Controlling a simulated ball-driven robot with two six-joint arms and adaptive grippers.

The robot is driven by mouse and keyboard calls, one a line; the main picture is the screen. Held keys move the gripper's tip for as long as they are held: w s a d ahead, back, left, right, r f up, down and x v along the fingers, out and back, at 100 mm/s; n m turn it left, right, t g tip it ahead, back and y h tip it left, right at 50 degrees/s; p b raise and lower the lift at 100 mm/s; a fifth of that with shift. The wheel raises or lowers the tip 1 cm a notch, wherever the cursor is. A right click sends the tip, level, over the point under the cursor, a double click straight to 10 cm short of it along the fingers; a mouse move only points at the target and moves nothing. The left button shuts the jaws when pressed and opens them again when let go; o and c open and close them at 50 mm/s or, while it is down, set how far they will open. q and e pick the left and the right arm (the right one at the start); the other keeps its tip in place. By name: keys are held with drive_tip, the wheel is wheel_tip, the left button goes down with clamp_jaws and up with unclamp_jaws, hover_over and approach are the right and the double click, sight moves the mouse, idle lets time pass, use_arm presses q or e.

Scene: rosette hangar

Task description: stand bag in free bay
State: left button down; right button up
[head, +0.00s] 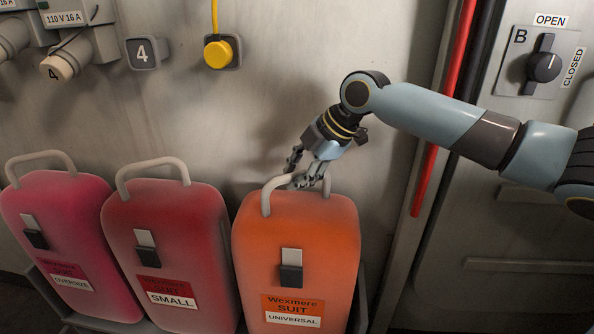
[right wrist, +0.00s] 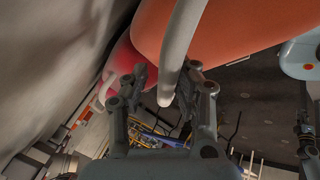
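The orange bag (head: 296,240), labelled Wexmere SUIT UNIVERSAL, stands upright at the right end of a row of bags. Its pale loop handle (head: 268,200) is on top. My right gripper (head: 310,178) is at this handle from above. In the right wrist view the handle (right wrist: 183,45) passes between the fingers of the right gripper (right wrist: 168,80), with a gap at the left finger, so it looks open around the handle. A dark jointed part at the right wrist view's right edge may be my left gripper (right wrist: 308,140), cut off. No free bay is clearly visible.
A dark red bag (head: 165,245) labelled SMALL and a pink bag (head: 70,235) labelled OVERSIZE stand to the left. A low grey rack (head: 85,322) shows at their feet. A red vertical pipe (head: 440,130) and a rotary switch (head: 543,66) are at right.

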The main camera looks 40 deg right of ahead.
drive_tip(key=shift+o, duration=0.3)
drive_tip(key=shift+d, duration=0.1)
drive_tip(key=shift+s+d+r, duration=0.1)
drive_tip(key=shift+s+r, duration=0.05)
drive_tip(key=shift+r, duration=0.15)
drive_tip(key=p+v, duration=0.4)
drive_tip(key=v, duration=0.7)
drive_tip(key=shift+p, duration=0.4)
drive_tip(key=shift+r, duration=0.1)
